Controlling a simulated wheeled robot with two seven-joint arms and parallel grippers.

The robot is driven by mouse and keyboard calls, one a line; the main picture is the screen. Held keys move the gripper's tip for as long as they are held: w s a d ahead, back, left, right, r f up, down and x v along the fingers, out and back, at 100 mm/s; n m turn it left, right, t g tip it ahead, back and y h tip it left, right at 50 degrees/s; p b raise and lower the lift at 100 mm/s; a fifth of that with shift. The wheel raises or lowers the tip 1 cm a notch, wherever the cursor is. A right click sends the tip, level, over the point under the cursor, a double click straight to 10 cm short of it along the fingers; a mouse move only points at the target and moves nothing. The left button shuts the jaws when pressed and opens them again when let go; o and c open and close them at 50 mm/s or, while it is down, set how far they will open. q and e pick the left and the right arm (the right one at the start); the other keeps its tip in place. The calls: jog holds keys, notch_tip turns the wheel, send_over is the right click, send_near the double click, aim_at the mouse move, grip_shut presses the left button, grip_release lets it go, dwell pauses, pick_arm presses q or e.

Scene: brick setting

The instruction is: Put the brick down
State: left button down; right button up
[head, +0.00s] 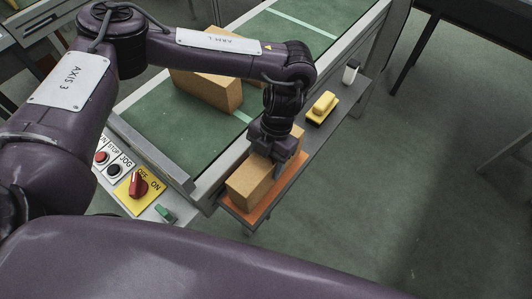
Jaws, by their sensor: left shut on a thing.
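A tan brick (250,183) is at the side shelf beside the conveyor, over an orange pad (262,212). My left gripper (279,160) comes down on the brick from above and is shut on it. The gripper hides part of the brick's top, and a tan part also shows behind the fingers. I cannot tell whether the brick's underside touches the pad. My right gripper is not in view.
Another tan box (208,88) stands on the green conveyor belt (160,125). A yellow object (323,105) on a black base and a small white item (350,73) are farther along the shelf. A control panel (135,188) with a red switch is at the near end.

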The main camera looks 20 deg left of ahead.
pick_arm(q)
jog(key=shift+w+f, duration=0.1)
jog(key=shift+f, duration=0.1)
jog(key=shift+f, duration=0.1)
jog(key=shift+c, duration=2.2)
grip_release()
jog(key=shift+r, duration=0.25)
jog(key=v, duration=1.1)
jog(key=shift+d+r+b, duration=0.1)
jog(key=shift+r+b, duration=0.2)
jog(key=shift+b, duration=0.1)
